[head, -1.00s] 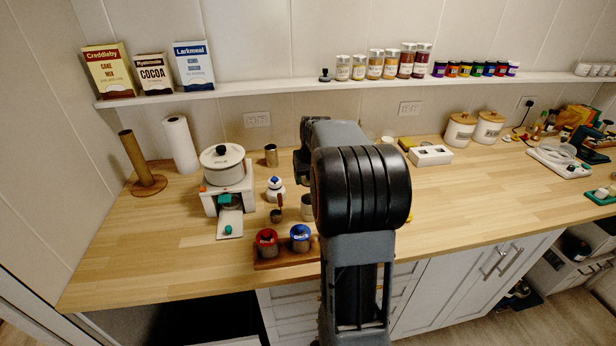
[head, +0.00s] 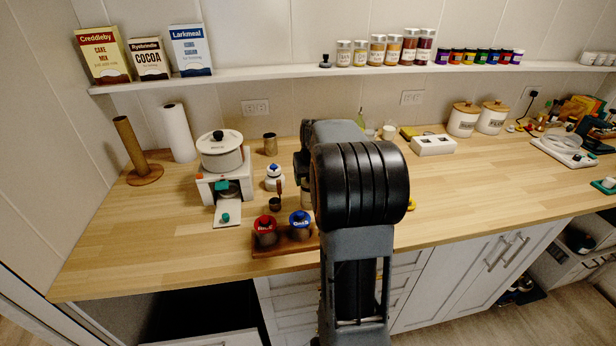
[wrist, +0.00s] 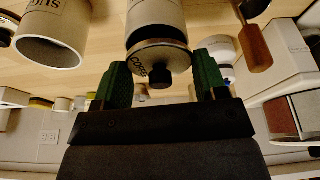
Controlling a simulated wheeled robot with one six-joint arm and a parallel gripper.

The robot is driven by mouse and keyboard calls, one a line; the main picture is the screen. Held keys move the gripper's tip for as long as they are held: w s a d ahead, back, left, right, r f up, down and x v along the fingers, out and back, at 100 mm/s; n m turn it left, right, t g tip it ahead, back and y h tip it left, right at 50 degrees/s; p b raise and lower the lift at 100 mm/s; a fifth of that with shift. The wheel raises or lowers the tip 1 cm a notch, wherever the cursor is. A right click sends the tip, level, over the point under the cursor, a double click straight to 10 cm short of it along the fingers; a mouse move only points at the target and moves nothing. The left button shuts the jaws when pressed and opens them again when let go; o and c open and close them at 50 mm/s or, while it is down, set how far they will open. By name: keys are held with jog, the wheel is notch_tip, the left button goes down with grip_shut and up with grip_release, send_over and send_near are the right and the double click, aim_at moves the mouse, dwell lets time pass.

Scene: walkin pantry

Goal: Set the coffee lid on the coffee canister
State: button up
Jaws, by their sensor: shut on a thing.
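The coffee lid (wrist: 150,60) is a round disc lettered COFFEE with a dark knob, seen in the wrist view. My gripper (wrist: 161,80) has its green fingers on either side of the lid and is shut on it. The coffee canister (wrist: 155,18), a pale cylinder, is directly beyond the lid and in line with it. In the head view my arm hides the gripper, the lid and most of the canister.
An open sugar canister (wrist: 52,35) stands close by on the left in the wrist view, and a wooden handle (wrist: 255,48) is on the right. In the head view, a red-lidded jar (head: 265,229) and a blue-lidded jar (head: 300,230) stand on a wooden tray. The counter's left front is clear.

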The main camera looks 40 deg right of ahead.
jog(key=shift+s, duration=0.3)
dwell(0.5)
jog(key=shift+f+b, duration=0.5)
jog(key=shift+b, duration=0.05)
dwell(1.6)
jog(key=o, duration=1)
jog(key=shift+o, duration=0.4)
jog(key=shift+r, duration=0.2)
jog(key=shift+s+r+p, duration=0.1)
jog(key=shift+r+p, duration=2.65)
jog(key=shift+r, duration=0.6)
